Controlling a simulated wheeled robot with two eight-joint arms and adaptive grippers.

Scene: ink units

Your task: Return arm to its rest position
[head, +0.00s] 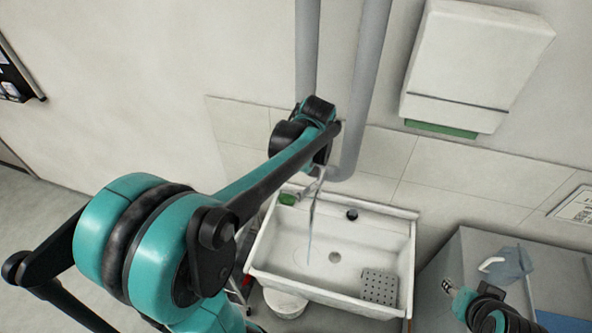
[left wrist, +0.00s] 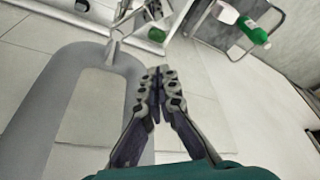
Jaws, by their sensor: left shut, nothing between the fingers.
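My left arm reaches in the head view from the lower left across to the wall above the sink, its wrist (head: 308,125) in front of grey pipes. Its fingers are hidden there. In the left wrist view my left gripper (left wrist: 161,74) is shut and empty, its fingertips together and apart from the metal faucet (left wrist: 117,36). The faucet also shows below the wrist in the head view (head: 316,184), with a thin stream like running water under it. My right gripper (head: 450,287) is at the lower right; its finger opening is too small to judge.
A white sink (head: 290,240) holds a perforated grey plate (head: 380,286). A green item (head: 288,199) lies at its back left corner. A white dispenser (head: 475,65) hangs on the wall. A grey cabinet (head: 470,255) bears a blue-grey cloth-like item (head: 512,264) near my right gripper.

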